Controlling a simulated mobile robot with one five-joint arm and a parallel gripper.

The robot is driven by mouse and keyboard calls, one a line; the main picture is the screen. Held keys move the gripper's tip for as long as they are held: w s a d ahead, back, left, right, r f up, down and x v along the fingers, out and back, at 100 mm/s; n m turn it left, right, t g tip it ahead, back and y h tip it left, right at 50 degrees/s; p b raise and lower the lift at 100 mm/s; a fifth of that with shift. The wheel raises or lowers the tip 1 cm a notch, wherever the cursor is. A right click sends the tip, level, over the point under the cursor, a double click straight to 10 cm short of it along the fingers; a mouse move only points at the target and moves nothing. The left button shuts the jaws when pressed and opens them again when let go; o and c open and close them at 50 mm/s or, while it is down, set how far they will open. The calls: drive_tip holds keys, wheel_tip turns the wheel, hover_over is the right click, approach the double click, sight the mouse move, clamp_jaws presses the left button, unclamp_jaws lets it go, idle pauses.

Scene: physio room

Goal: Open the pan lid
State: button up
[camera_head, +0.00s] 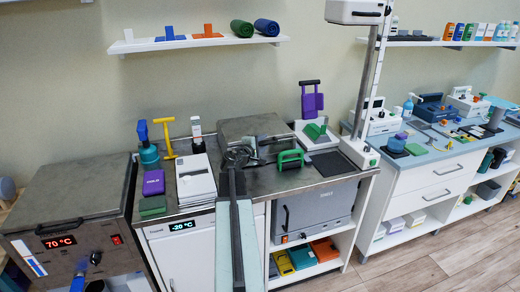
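A flat grey metal lid (250,128) lies over a pan set in the middle of the counter; it looks closed. A small dark handle-like part stands at its front edge. My gripper (238,155) is at the front left of this lid, dark and small in the view. I cannot tell whether it touches the lid or whether its fingers are apart. My arm hides part of the counter below it. A second, larger grey lid (75,187) covers the heated unit (75,240) with a red 70 °C display at the left; it also looks closed.
A green handled block (290,158) stands just right of my gripper. White towels or boxes (196,180), a purple block (153,183) and a green block (152,206) lie to the left. A lamp post (366,80) rises at the right. A wall shelf (200,42) hangs above.

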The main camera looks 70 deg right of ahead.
drive_tip(key=shift+s+d, duration=0.15)
drive_tip(key=shift+s, duration=0.1)
